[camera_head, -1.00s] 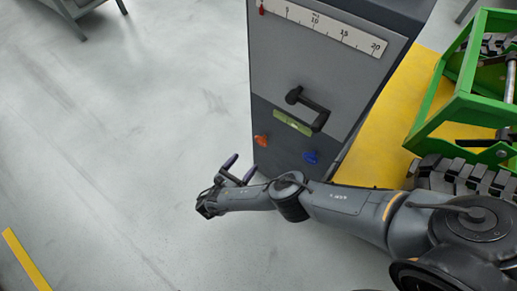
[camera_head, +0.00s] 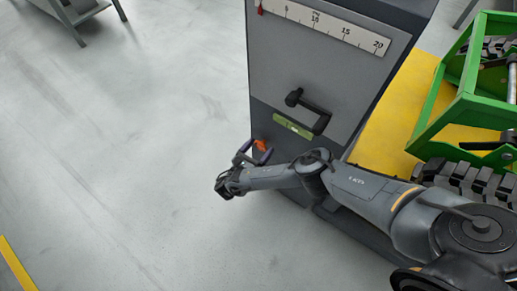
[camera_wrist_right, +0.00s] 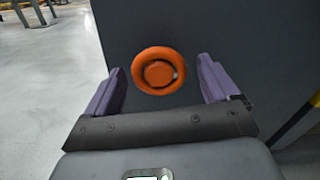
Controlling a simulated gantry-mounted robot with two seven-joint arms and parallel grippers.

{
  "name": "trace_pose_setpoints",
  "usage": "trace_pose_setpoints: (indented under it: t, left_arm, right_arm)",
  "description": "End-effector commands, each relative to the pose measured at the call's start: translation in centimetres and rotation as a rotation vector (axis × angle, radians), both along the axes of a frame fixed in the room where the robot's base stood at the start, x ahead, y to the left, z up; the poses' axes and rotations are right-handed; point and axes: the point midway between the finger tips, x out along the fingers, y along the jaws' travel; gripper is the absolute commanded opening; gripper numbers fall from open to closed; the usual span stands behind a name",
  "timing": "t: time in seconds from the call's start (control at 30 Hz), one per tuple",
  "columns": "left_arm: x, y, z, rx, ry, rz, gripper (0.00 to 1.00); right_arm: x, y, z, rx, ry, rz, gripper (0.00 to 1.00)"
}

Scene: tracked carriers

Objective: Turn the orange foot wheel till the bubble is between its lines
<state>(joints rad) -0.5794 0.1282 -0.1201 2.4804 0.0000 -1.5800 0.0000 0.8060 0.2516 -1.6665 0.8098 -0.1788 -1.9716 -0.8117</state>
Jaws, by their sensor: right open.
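The orange foot wheel (camera_head: 260,146) is on the lower left of the grey cabinet's front. It shows whole and round in the right wrist view (camera_wrist_right: 158,71), a little beyond the fingertips and between them. My right gripper (camera_head: 251,153) is open, with its purple fingers pointing at the wheel; in the right wrist view the fingers (camera_wrist_right: 161,80) stand either side of it, apart from it. The green level vial (camera_head: 293,126) is above and right of the wheel; its bubble is too small to place against its lines. My left gripper is not in view.
The grey cabinet (camera_head: 300,68) carries a black handle (camera_head: 318,123) and a white scale (camera_head: 325,25). My right forearm hides the blue wheel's place. A green frame (camera_head: 446,105) stands at the right.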

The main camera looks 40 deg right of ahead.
Motion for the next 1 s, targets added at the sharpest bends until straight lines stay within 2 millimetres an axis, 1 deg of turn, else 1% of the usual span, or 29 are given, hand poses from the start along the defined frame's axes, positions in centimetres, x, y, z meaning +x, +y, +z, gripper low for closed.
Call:
trace_pose_setpoints:
  t: [0.23,0.27,0.6,0.63,0.87,1.0]
  left_arm:
    - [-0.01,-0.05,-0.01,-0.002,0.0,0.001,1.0]
    - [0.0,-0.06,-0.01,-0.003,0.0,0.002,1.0]
    - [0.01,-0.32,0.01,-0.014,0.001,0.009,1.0]
    - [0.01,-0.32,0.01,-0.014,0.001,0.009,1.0]
    - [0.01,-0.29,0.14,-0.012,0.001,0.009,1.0]
    - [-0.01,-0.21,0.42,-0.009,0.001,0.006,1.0]
  right_arm:
    - [0.03,-0.06,0.03,0.0,0.0,0.0,0.88]
    - [0.03,-0.05,0.03,0.0,0.0,0.0,0.87]
    - [0.02,-0.05,0.02,0.0,0.0,0.0,0.34]
    - [0.02,-0.05,0.03,0.0,0.0,0.0,0.32]
    - [0.0,-0.04,0.07,-0.006,0.02,0.0,0.32]
    - [-0.01,-0.02,0.15,-0.018,0.067,-0.001,0.32]
